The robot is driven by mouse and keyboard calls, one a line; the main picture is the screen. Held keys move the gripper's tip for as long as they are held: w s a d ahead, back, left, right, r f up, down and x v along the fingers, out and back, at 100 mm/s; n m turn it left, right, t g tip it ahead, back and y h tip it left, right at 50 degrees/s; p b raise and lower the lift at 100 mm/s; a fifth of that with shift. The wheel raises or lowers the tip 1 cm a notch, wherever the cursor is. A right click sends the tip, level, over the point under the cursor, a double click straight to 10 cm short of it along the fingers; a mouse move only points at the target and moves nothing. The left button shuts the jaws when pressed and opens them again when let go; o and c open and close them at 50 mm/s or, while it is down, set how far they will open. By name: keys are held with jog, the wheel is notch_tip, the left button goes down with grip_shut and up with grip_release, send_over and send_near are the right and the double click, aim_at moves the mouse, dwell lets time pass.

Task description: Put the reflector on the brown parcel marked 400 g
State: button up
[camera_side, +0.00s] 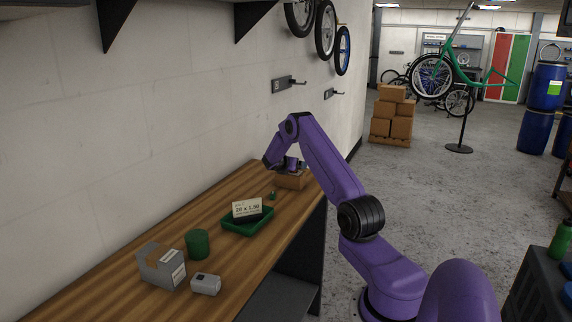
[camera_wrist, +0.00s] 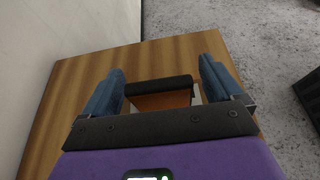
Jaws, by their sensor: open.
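A brown parcel (camera_side: 291,182) sits at the far end of the wooden workbench; no weight marking is readable on it. My gripper (camera_side: 291,167) is directly above it and partly hides it. In the wrist view my gripper (camera_wrist: 160,90) is open, with its two blue-grey fingers spread apart. A brown face (camera_wrist: 162,102), apparently the parcel, shows between them. A dark bar (camera_wrist: 160,85) lies across its upper edge; I cannot tell whether this is the reflector. I cannot identify the reflector for sure in either view.
On the workbench (camera_side: 235,290) stand a green tray (camera_side: 240,229) with a size card, a small green object (camera_side: 272,195), a green cylinder (camera_side: 197,243), a grey box (camera_side: 161,267) and a small light-grey device (camera_side: 206,284). The wall runs along the bench's left side.

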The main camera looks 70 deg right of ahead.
jog(key=w+a+r+m+t+y, duration=0.15)
jog(key=a+r, duration=0.25)
jog(key=a, duration=1)
jog(key=w+a+r+m+t+y, duration=0.1)
jog(key=w+a+r, duration=0.15)
jog(key=a, duration=1.05)
jog(key=s+a+r+m+y, duration=0.1)
jog(key=s+a+y, duration=0.15)
jog(key=a, duration=0.65)
jog(key=s+a+r+y, duration=0.1)
jog(key=s+a, duration=0.3)
jog(key=a, duration=0.5)
jog(key=s+a+y, duration=0.2)
jog(key=s+a, duration=0.3)
jog(key=s, duration=0.4)
jog(key=s+a+m+g+y, duration=0.1)
jog(key=s+a+y, duration=0.2)
jog(key=s+a, duration=0.3)
jog(key=s+a+m+g+y, duration=0.1)
jog(key=s+a, duration=0.5)
jog(key=s, duration=0.6)
jog(key=shift+a+f+y, duration=0.25)
jog(key=shift+f+y, duration=0.1)
jog(key=shift+y, duration=0.55)
